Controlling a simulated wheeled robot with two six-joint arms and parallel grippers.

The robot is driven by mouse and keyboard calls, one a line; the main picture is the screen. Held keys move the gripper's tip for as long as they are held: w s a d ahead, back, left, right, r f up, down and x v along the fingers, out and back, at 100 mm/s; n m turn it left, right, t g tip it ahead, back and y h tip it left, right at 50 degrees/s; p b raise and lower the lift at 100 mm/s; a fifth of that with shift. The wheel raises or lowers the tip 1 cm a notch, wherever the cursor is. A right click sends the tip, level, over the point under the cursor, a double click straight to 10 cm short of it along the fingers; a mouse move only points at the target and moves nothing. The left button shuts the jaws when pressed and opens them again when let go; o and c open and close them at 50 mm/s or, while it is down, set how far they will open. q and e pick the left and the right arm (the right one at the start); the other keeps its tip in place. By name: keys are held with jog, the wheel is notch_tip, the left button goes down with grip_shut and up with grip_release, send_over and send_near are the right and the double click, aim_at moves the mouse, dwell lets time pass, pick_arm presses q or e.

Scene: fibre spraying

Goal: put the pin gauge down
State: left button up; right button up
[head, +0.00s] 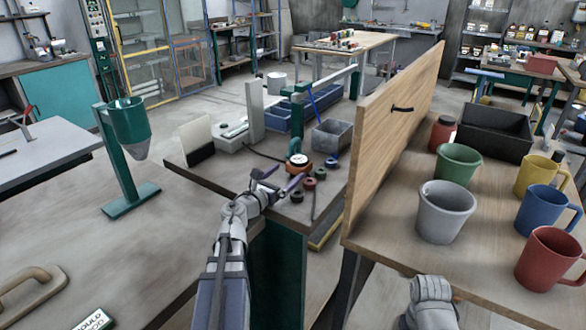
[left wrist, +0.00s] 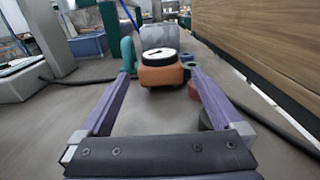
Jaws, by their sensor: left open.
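The pin gauge seems to be the orange, round-bodied gauge with a white dial face (head: 298,160), standing upright on the dark bench. It also shows in the left wrist view (left wrist: 160,71), dial up, just beyond and between the fingertips. My left gripper (head: 280,179) is open, its two purple fingers (left wrist: 161,78) spread on either side, with nothing held between them. Whether a fingertip touches the gauge I cannot tell. The gauge's lower part is partly hidden in the head view.
Small coloured discs (head: 308,184) lie right of the gauge. A grey metal bin (head: 332,134) stands behind it. A tall wooden panel (head: 392,130) closes off the right side. A white-and-grey device (head: 238,137) stands at the left, with a dark cable on the bench.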

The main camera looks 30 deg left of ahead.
pick_arm(q)
jog(key=shift+s, duration=0.45)
